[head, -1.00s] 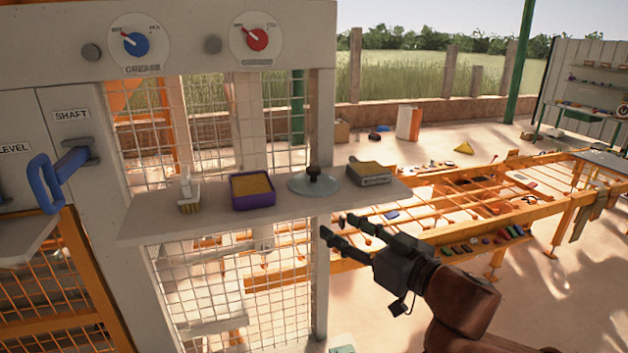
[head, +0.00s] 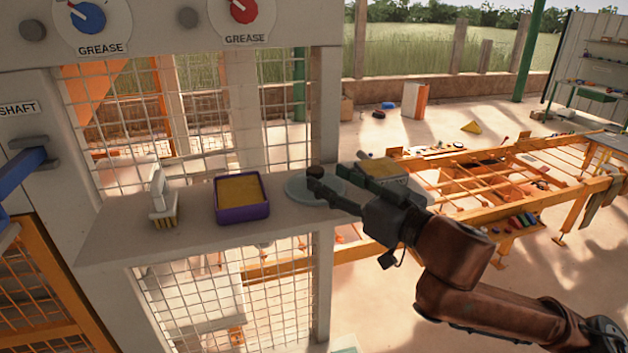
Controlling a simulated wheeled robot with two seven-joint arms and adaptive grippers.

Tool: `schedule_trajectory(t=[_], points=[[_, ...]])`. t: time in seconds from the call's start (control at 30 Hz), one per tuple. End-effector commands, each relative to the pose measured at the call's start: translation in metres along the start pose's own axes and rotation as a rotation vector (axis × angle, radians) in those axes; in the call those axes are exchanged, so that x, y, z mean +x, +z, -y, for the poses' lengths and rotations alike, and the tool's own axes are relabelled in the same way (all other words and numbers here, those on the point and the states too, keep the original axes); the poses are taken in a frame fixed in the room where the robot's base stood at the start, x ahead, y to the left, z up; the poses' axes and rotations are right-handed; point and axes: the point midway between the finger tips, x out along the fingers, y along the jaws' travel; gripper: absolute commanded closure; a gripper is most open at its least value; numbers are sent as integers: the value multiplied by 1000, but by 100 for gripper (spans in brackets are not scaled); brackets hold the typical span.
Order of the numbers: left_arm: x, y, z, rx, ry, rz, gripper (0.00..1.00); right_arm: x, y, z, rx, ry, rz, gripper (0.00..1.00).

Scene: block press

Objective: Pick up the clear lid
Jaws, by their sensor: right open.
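The clear lid (head: 297,187) is a round, see-through disc with a dark knob (head: 315,171). It lies flat on the grey shelf (head: 115,232), right of the purple tub. My right gripper (head: 338,170) reaches in from the right with its two dark fingers spread apart and empty. One finger overlaps the lid's right side in the picture, close to the knob. I cannot tell if it touches. The other finger is behind, in front of the grey box. My left gripper is not in view.
On the shelf stand a white brush (head: 160,198), a purple tub (head: 243,213) with yellow filling and a grey box (head: 385,168) with a yellow top, partly hidden by my gripper. A grey post (head: 324,130) rises behind the shelf. A blue handle (head: 22,180) is at left.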

Motion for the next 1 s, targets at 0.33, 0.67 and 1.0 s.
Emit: schedule_trajectory(t=[0.33,0.67,1.0], points=[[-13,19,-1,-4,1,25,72,46,-2,0,0,0,0,53],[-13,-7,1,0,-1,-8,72,57,0,0,-1,-2,0,53],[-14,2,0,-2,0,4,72,57,0,0,-1,-2,0,74]])
